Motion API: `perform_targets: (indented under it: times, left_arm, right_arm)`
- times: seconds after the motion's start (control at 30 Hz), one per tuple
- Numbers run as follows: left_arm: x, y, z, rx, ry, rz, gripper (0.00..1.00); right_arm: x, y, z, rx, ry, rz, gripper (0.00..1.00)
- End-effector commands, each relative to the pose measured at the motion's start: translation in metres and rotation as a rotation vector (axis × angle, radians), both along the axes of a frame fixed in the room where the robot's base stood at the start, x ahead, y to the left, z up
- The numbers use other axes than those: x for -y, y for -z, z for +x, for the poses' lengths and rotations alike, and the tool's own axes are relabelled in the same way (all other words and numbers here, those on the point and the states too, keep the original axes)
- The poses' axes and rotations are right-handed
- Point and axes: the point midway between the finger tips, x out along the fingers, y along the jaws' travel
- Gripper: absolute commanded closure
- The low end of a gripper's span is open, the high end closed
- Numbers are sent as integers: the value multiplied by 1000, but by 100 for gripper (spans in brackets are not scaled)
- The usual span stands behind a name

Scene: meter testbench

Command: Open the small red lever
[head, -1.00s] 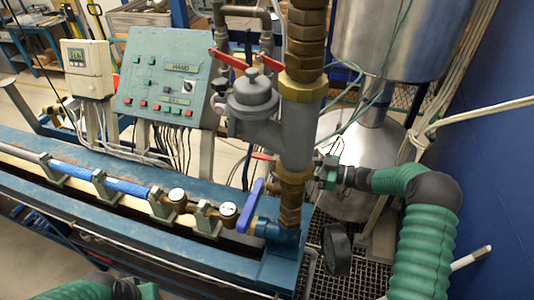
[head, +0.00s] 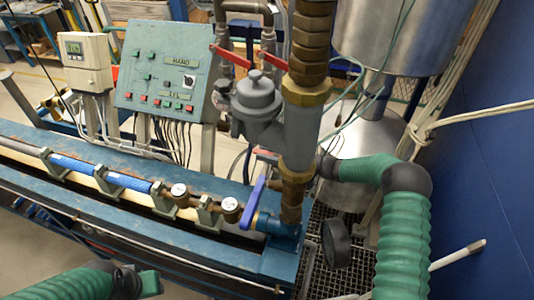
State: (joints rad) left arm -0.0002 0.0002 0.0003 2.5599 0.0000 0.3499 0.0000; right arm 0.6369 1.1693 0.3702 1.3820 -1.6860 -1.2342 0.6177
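A small red lever (head: 265,154) shows at the left side of the vertical brass and grey pipe (head: 298,140), low down. It is partly hidden by the pipe. My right arm comes in from the right, and its gripper (head: 322,166) is at the pipe's right side, level with the small lever. Its fingers are hidden behind the pipe, so I cannot tell whether they touch the lever or are open. My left gripper (head: 150,283) is low at the bottom left, far from the lever; its finger opening is unclear.
A larger red lever (head: 229,56) sits higher on the pipework. A blue lever (head: 252,203) stands below the small one. A round dark gauge (head: 336,243) is below my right arm. A control panel (head: 165,75) is at left and a steel tank (head: 395,35) at right.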

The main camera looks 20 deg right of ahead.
Motion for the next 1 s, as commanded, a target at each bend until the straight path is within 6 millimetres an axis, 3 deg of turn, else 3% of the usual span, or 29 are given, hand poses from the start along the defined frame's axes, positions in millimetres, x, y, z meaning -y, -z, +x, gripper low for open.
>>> perform_targets:
  times: [1.0]
  left_arm:
    - [0,-1,0,0,0,0,65]
  right_arm:
    - [2,-7,5,11,9,5,100]
